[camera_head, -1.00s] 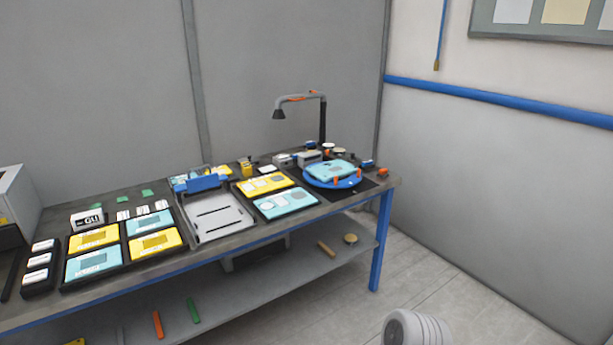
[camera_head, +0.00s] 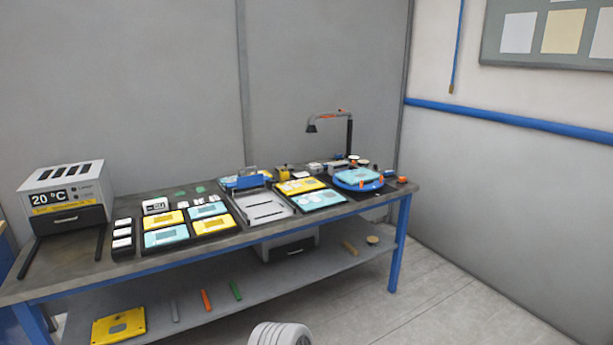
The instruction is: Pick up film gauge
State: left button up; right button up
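A small white block with dark markings (camera_head: 155,205) stands at the back left of the workbench, behind the yellow and blue cards. It may be the film gauge, but it is too small to tell.
The workbench (camera_head: 70,262) carries a grey oven-like unit (camera_head: 68,195) reading 20 °C, a grey tray fixture (camera_head: 264,212), a blue turntable (camera_head: 358,185) and a lamp (camera_head: 330,115). A lower shelf (camera_head: 260,285) holds a yellow plate (camera_head: 118,326) and coloured strips. Floor at the right is clear.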

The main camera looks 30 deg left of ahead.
aim_at(285, 172)
jog(key=z, duration=0.05)
jog(key=i, duration=1.8)
jog(key=u, duration=0.5)
jog(key=i, duration=1.6)
jog(key=u, duration=1.95)
jog(key=i, duration=0.8)
jog(key=u, duration=0.75)
